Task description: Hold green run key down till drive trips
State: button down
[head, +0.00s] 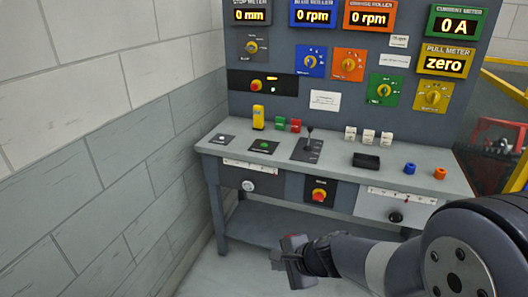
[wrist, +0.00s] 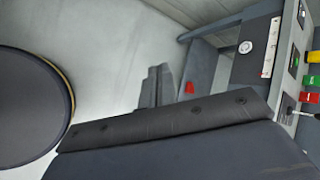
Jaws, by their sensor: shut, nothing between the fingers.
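The green key (head: 264,145) sits on a dark plate at the left part of the grey console's top. In the wrist view a dark plate with a small green spot (wrist: 295,60) shows near the right edge, and I take it for the same key. My gripper (head: 293,262) is shut and empty. It is low in front of the console, below the desk top and well apart from the key. In the wrist view its dark fingers (wrist: 158,86) point away over the floor, left of the console. Nothing covers the key in the head view.
The console desk (head: 225,150) also carries a yellow block (head: 258,117), green and red blocks, a black lever (head: 309,133) and a black box (head: 366,160). Meters on the panel read 0 mm, 0 rpm, 0 A and "zero". A block wall (head: 100,130) stands at left.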

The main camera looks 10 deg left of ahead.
jog(key=w+a+r+m+t+p, duration=0.1)
jog(key=w+a+r+m+p, duration=0.3)
jog(key=r+p, duration=0.4)
jog(key=shift+w+a+r+m+p, duration=0.3)
jog(key=shift+w+a+m+p, duration=0.15)
jog(key=shift+a, duration=0.65)
